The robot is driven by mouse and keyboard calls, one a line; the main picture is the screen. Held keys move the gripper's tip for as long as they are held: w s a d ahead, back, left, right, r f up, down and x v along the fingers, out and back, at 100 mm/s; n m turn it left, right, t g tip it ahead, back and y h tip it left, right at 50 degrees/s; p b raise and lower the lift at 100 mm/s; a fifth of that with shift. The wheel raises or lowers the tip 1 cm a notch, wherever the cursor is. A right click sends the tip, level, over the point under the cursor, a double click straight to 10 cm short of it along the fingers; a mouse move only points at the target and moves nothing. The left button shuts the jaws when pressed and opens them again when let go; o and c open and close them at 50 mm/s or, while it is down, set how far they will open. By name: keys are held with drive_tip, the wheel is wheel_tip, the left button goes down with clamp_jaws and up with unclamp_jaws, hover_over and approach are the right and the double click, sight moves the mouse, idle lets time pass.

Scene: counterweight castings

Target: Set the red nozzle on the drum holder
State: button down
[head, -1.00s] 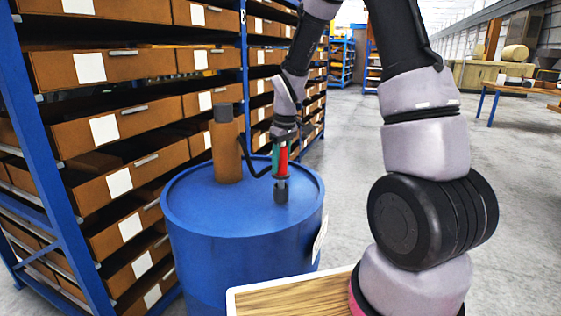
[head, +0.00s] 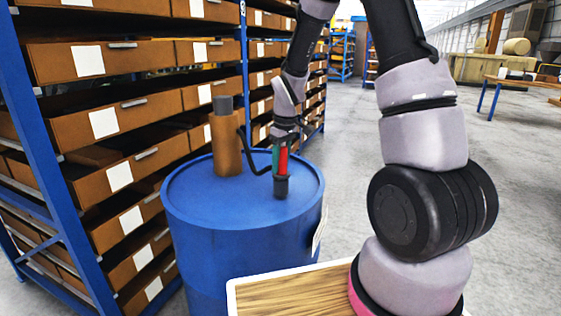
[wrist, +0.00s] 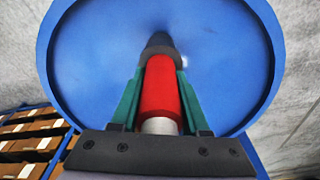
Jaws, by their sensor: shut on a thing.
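My gripper (head: 279,158) is shut on the red nozzle (head: 283,160), with green fingers on either side of it. The nozzle hangs upright above the blue drum's lid, its lower end at the dark grey drum holder (head: 281,187). No gap shows between the red body and the holder; whether it is fully seated I cannot tell. In the wrist view the red nozzle (wrist: 160,88) lies between the green fingers, with a silver band at its near end. The dark holder (wrist: 158,45) shows beyond its far end, in line with it.
The blue drum (head: 235,238) carries a brown cylinder (head: 226,145) with a grey cap; a black hose runs from it towards the nozzle. A shelf rack with brown bins (head: 90,125) stands close on the left. A wood-topped surface (head: 285,292) is in front.

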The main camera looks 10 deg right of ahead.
drive_tip(key=shift+f, duration=0.4)
drive_tip(key=shift+c, duration=1.6)
unclamp_jaws()
drive_tip(key=shift+f, duration=0.1)
drive_tip(key=r, duration=0.7)
drive_tip(key=s+r, duration=0.1)
drive_tip(key=r, duration=0.2)
drive_tip(key=shift+d+r, duration=0.2)
drive_tip(key=shift+d, duration=0.15)
drive_tip(key=shift+r, duration=0.2)
